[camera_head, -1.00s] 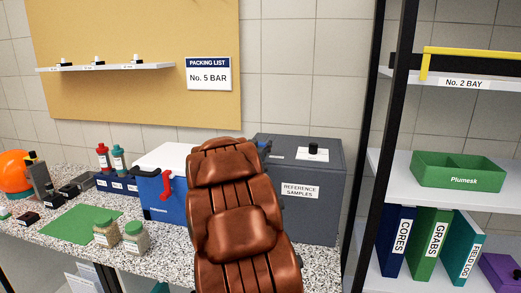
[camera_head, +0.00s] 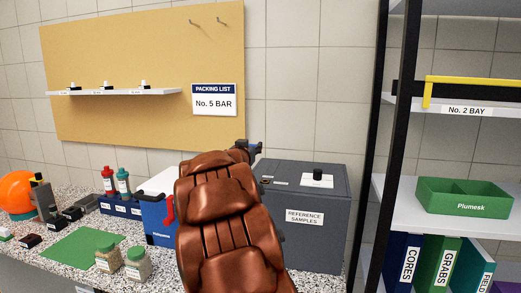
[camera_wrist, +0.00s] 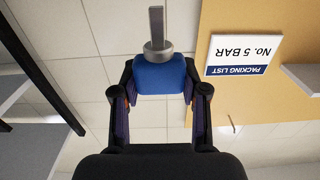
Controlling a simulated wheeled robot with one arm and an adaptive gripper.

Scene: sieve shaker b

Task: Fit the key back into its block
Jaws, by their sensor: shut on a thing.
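The key shows in the wrist view as a blue handle (camera_wrist: 160,76) with a grey collar and a flat grey shaft (camera_wrist: 157,28) pointing away from my gripper. My gripper (camera_wrist: 159,84) is shut on the blue handle from both sides. In the head view my gripper (camera_head: 250,150) is small and partly hidden behind my arm, raised in front of the wall above the grey box. I cannot tell for sure which thing is the key's block. A white plate with a black knob (camera_head: 317,174) lies on the grey box. Small dark-and-white pieces (camera_head: 107,86) stand on the wall shelf.
The grey REFERENCE SAMPLES box (camera_head: 306,240) stands right of my arm, beside a blue cooler (camera_head: 157,222). A black-framed rack (camera_head: 398,150) with a green tray (camera_head: 465,196) rises at the right. Jars, bottles and a green mat (camera_head: 83,245) occupy the counter's left.

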